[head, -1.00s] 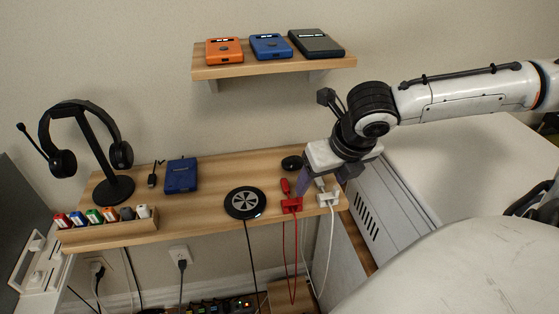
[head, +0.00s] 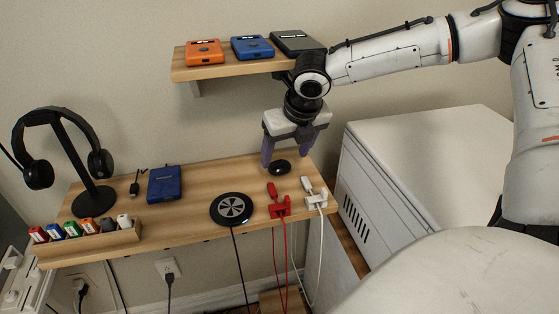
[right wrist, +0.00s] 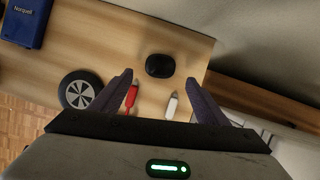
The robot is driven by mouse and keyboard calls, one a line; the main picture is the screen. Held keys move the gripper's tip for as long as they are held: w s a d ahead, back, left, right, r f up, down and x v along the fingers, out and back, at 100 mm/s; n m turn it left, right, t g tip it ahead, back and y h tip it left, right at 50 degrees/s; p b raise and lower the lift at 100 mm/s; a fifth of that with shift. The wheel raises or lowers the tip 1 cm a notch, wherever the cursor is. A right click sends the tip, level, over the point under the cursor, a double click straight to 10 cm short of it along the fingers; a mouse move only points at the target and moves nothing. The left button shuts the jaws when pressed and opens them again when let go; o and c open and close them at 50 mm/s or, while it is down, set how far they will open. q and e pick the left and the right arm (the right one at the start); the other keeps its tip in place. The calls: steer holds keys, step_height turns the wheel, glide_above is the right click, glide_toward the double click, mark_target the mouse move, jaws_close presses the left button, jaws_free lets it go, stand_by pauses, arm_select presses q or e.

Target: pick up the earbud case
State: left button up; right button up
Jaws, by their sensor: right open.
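The earbud case is a small black rounded case (head: 280,167) at the back right of the wooden desk, near the wall. It also shows in the right wrist view (right wrist: 160,66), just beyond the fingertips and centred between them. My right gripper (head: 287,162) is open, with its two purple fingers pointing down above the case. The fingers also show in the right wrist view (right wrist: 161,78), spread apart with nothing between them. My left gripper is not in view.
Red (head: 278,205) and white (head: 315,195) cable plugs sit in holders at the desk's front right. A round charging pad (head: 231,209) lies left of them. A blue box (head: 165,184), headphone stand (head: 93,195) and wall shelf (head: 225,69) with several devices are farther off.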

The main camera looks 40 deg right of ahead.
mark_target(280, 165)
steer(key=shift+w+d+f, duration=0.15)
steer(key=shift+w+f, duration=0.05)
steer(key=shift+w, duration=0.2)
steer(key=x, duration=0.4)
steer(key=shift+b, duration=0.4)
steer(key=shift+w+f, duration=0.1)
steer(key=shift+f, duration=0.2)
steer(key=c, duration=1.1)
steer(key=shift+r, duration=0.1)
